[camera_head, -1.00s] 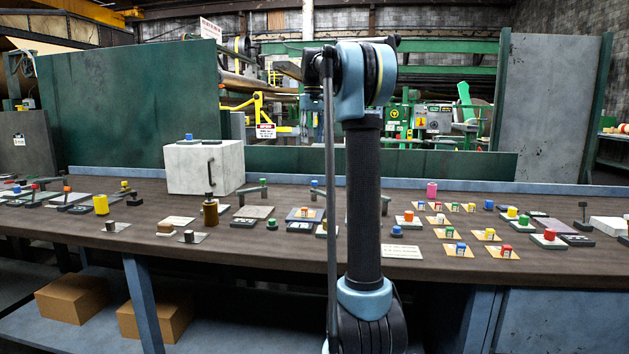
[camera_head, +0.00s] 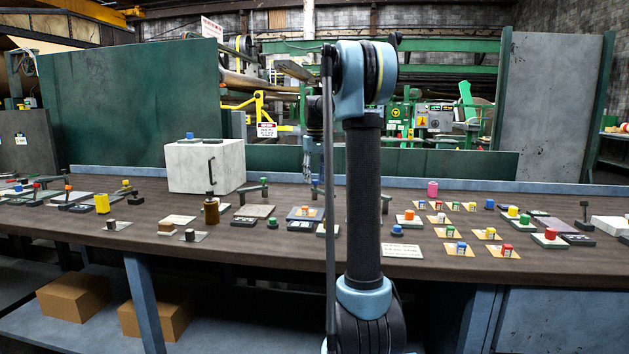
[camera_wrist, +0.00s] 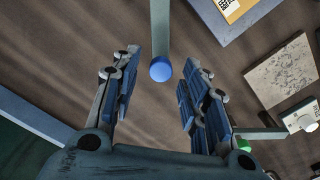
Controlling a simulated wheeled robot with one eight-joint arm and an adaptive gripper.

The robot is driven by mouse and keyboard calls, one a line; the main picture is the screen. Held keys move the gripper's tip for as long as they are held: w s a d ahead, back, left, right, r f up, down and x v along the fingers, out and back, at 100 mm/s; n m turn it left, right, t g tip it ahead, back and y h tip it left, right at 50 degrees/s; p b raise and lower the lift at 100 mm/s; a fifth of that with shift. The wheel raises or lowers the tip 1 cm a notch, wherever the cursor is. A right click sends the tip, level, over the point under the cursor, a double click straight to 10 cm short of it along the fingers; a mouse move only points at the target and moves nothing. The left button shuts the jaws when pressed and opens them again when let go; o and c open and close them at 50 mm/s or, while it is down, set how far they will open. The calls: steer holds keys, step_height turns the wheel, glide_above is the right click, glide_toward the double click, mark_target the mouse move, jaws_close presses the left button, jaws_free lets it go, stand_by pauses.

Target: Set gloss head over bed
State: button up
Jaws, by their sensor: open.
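My gripper (camera_wrist: 160,88) is open and points down over the bench, with its fingers on either side of a blue round knob (camera_wrist: 160,69). The knob sits at the end of a grey-green bar (camera_wrist: 160,25), which runs to the top edge of the wrist view. A blue-grey plate with an orange card (camera_wrist: 230,10) lies at upper right in the wrist view. Neither gloss head nor bed can be identified for certain.
A speckled grey plate (camera_wrist: 283,72) and a green knob (camera_wrist: 243,145) lie to the right in the wrist view. A white cabinet (camera_head: 205,166) stands at the back left. Several coloured-knob blocks crowd the bench right of my arm. A blue-grey rail (camera_head: 430,181) edges the back.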

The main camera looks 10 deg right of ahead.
steer(key=shift+f, duration=0.4)
jaws_close()
